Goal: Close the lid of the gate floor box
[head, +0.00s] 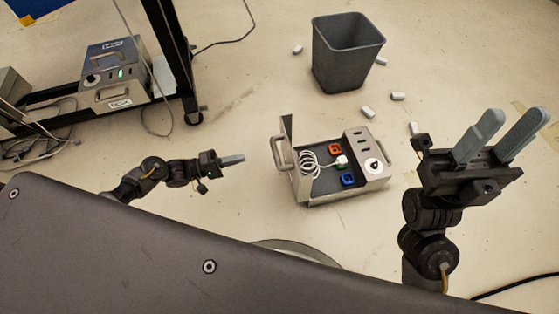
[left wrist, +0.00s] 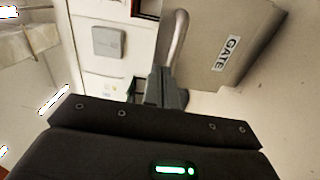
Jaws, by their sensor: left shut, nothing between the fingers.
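The floor box (head: 345,190) is a metal case on the floor, open, with a coiled white cable and orange and blue parts inside. Its lid (head: 287,128) stands up at the box's left side, seen nearly edge-on, with a handle (head: 279,155) on its left. In the left wrist view, a grey panel marked GATE (left wrist: 215,75) and a metal handle (left wrist: 178,38) lie beyond the fingers. My left gripper (head: 240,159) is shut and empty, left of the lid and apart from it; its fingers also show in the left wrist view (left wrist: 160,88). My right gripper (head: 517,114) is open and empty, right of the box.
A grey bin (head: 346,60) stands behind the box, with several small white pieces (head: 398,96) scattered on the floor near it. A wheeled rack (head: 180,75) holding another metal case (head: 115,70) stands at the left. Floor between the rack and box is clear.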

